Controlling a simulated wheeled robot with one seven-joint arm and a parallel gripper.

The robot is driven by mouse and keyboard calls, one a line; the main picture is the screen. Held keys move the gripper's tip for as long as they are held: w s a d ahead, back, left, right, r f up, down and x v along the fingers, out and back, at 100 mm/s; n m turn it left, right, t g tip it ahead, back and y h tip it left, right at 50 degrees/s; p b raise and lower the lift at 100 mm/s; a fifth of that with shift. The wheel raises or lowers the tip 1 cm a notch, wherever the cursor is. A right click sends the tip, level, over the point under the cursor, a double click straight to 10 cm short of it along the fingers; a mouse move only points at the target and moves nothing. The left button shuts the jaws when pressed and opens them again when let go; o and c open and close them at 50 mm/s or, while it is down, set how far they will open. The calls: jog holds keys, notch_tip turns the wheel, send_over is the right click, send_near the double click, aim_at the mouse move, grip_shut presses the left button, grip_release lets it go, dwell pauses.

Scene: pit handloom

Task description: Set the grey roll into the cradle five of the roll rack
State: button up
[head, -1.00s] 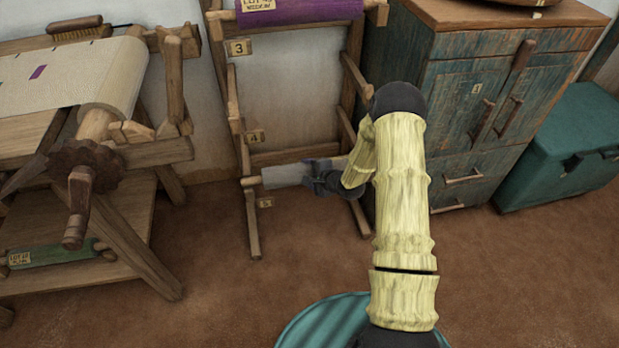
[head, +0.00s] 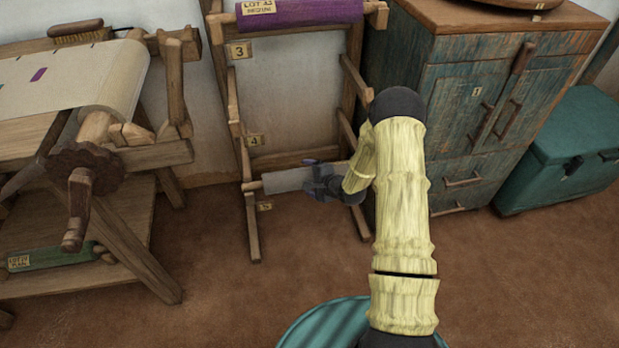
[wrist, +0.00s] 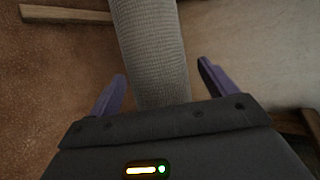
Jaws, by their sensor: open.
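The grey roll (head: 287,180) lies across the lower part of the roll rack (head: 249,222). Its left wooden end is at the left post, just above the 5 tag (head: 265,206) that marks cradle five. It appears to rest there, but my gripper and arm hide its right end and that side's seat. My gripper (head: 325,180) is at the right part of the roll. In the wrist view, my gripper (wrist: 162,72) is open, with one purple finger on each side of the roll (wrist: 150,45) and gaps beside it.
A purple roll (head: 305,12) lies in the rack above the 3 tag (head: 239,51). A loom (head: 130,155) stands left, with a green roll (head: 55,255) on its lower shelf. A blue cabinet (head: 470,120) and teal chest (head: 565,150) stand right. Floor before the rack is clear.

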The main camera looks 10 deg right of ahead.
jog(key=p+v, duration=0.3)
jog(key=v, duration=0.8)
jog(key=shift+s+r+p, duration=0.2)
jog(key=shift+s+p, duration=0.05)
jog(key=shift+p, duration=0.15)
jog(key=s+r+n+g+h, duration=0.5)
jog(key=s+r+n, duration=0.2)
jog(key=r+n, duration=0.4)
jog(key=s+a+r+n+g, duration=0.1)
jog(key=s+a+r+n, duration=0.1)
jog(key=s+r, duration=0.2)
jog(key=s+a+r+n+g, duration=0.2)
jog(key=s+r, duration=0.3)
jog(key=s, duration=0.4)
jog(key=shift+s+a+r+n, duration=0.15)
jog(key=shift+s+a+n, duration=0.05)
jog(key=shift+s+n, duration=0.1)
